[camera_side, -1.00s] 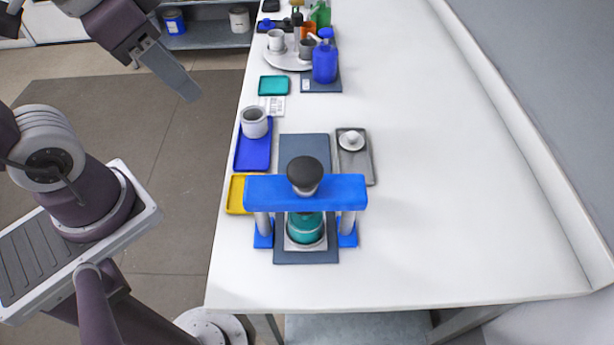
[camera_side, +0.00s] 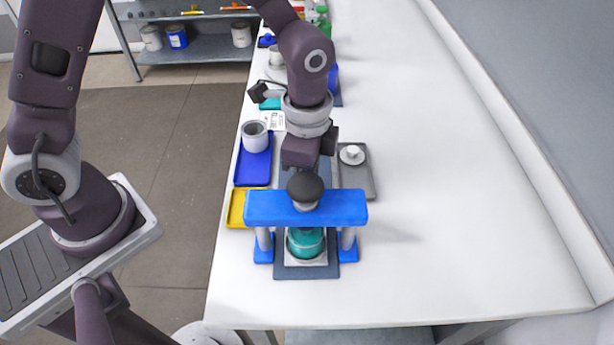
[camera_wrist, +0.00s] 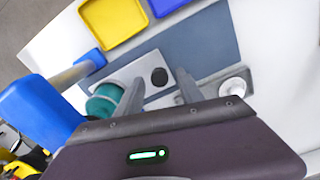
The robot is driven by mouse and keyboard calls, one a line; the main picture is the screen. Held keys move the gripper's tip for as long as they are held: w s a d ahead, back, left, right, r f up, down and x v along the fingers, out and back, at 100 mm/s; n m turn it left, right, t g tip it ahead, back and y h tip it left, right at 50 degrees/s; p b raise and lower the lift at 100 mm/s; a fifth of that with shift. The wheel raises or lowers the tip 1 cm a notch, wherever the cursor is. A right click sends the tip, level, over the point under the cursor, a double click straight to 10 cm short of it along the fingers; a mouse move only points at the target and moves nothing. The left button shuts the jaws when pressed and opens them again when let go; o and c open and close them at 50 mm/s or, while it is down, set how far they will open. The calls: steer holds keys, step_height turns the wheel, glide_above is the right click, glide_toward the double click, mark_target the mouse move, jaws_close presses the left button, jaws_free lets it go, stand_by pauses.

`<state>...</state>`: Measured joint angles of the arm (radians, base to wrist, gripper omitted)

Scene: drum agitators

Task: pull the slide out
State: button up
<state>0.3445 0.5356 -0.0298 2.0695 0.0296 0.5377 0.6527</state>
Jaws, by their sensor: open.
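The slide (camera_wrist: 130,73) is a pale grey plate on a blue-grey base (camera_wrist: 203,40). A teal drum (camera_wrist: 105,100) stands on it, with a black round knob (camera_wrist: 159,77) toward its other end. In the side view the slide (camera_side: 306,262) and teal drum (camera_side: 305,241) are under a blue bridge (camera_side: 265,208) topped by a black ball (camera_side: 306,186). My gripper (camera_wrist: 159,79) points down behind the bridge, open. In the wrist view its fingertips lie either side of the knob; I cannot tell whether they touch it. In the side view the fingers are hidden.
Left of the base are a yellow tray (camera_side: 236,208) and a blue tray (camera_side: 254,170) holding a grey pot (camera_side: 254,137). On the right is a grey tray (camera_side: 366,181) with a small white lidded item (camera_side: 351,154). The table's right side is clear.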

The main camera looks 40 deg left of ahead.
jaws_close()
stand_by(1.4)
